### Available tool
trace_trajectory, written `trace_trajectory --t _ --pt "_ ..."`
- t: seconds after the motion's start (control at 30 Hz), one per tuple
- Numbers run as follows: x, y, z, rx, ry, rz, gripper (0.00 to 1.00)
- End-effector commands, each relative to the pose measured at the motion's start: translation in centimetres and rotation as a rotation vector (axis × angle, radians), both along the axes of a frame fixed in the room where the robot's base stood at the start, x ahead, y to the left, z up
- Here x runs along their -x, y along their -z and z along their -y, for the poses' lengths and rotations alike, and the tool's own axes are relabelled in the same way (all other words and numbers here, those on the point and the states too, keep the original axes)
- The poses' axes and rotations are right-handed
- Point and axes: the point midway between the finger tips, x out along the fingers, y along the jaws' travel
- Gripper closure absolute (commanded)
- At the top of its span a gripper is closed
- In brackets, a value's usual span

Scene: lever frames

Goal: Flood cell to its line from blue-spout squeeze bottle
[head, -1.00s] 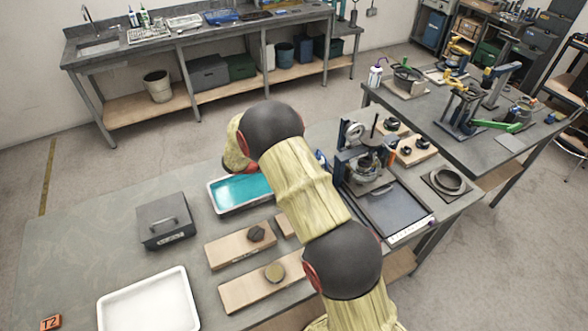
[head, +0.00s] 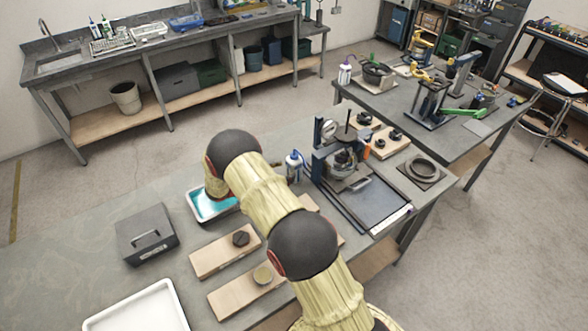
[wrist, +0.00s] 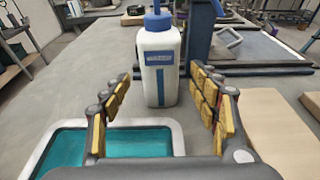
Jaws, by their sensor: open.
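The blue-spout squeeze bottle (head: 294,168) stands upright on the near bench, left of the gauge frame. In the wrist view the bottle (wrist: 159,68) is white with a blue label, blue collar and spout, its tip cut off by the top edge. My gripper (wrist: 162,88) is open and empty, its yellow-padded fingers spread left and right, with the bottle ahead between them and not gripped.
A white tray of teal liquid (wrist: 110,145) lies just below my left finger. Wooden boards (head: 226,257) with small dark and tan pieces lie near my arm. A grey lidded box (head: 146,234) stands left. A purple-topped bottle (head: 345,72) is on the far right bench.

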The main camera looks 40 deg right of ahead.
Motion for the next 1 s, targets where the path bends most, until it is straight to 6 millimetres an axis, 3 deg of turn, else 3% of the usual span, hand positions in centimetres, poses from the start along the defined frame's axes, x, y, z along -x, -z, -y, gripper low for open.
trace_trajectory --t 0.5,1.0 --pt "0.2 1.4 4.8 -0.001 0.0 0.001 0.39" --pt "0.3 1.5 5.5 -0.001 -0.001 0.001 0.41"
